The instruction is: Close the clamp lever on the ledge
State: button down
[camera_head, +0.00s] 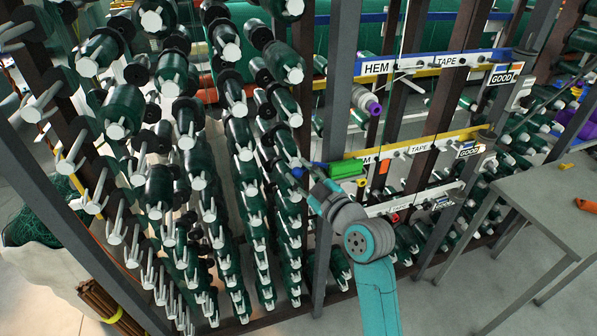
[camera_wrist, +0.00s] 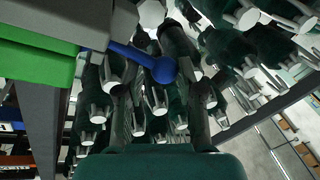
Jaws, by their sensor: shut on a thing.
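The clamp shows in the head view as a bright green block (camera_head: 344,170) on the yellow-edged ledge (camera_head: 360,154), with a short blue lever (camera_head: 319,165) reaching left from it. In the wrist view the green block (camera_wrist: 38,65) fills the upper left, and the blue lever (camera_wrist: 128,54) slants down right to a round blue knob (camera_wrist: 163,70). My gripper (camera_head: 302,172) is at the lever's left end. The exact contact is hard to see among the dark spools.
Dense racks of dark green spools on pale pegs (camera_head: 185,140) stand close to the left and behind my gripper. A grey upright post (camera_head: 336,80) stands close by the clamp. A grey table (camera_head: 545,195) is at the right. Some floor is open at the lower right.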

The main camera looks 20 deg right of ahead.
jog(key=shift+s+d+f+n+g+y, duration=0.1)
jog(key=shift+s+d+n+g+y, duration=0.25)
jog(key=shift+n+g+y, duration=0.65)
jog(key=shift+s+d+f+n+g+y, duration=0.1)
jog(key=shift+s+d+n+g+y, duration=0.2)
jog(key=shift+n+y, duration=0.8)
jog(key=shift+s+d+f+n+g+y, duration=0.1)
jog(key=shift+s+d+n+g+y, duration=0.35)
jog(key=shift+y, duration=1.05)
jog(key=shift+w+g, duration=0.2)
jog(key=shift+g, duration=0.05)
jog(key=c, duration=0.7)
grip_release()
jog(key=shift+a+r, duration=0.1)
notch_tip(320, 180, up, 10)
jog(key=shift+f, duration=0.1)
